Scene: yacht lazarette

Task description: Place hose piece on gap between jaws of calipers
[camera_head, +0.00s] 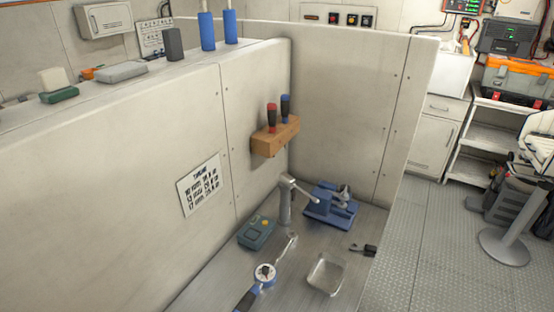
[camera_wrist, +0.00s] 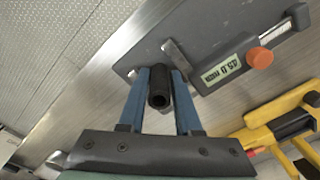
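My gripper (camera_wrist: 161,72) reaches up from the bottom of the wrist view with two blue fingers. Between them is a short black hose piece (camera_wrist: 159,90), its open end facing the camera; both fingers appear to press on its sides. Just beyond the fingertips are the calipers (camera_wrist: 215,55), a grey body with a digital display, an orange knob and metal jaws. A metal jaw (camera_wrist: 177,57) stands right by the right fingertip. The fingers and hose piece partly cover the gap between the jaws, and I cannot tell whether the hose touches them. I make out neither gripper nor calipers in the head view.
A yellow and black tool (camera_wrist: 272,130) lies right of my gripper. The head view shows a bench with a blue vise (camera_head: 330,205), green meter (camera_head: 257,232), dial gauge (camera_head: 264,272), clear tray (camera_head: 326,273) and wooden holder (camera_head: 275,136). Walls enclose the bench; open floor (camera_head: 425,255) lies right.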

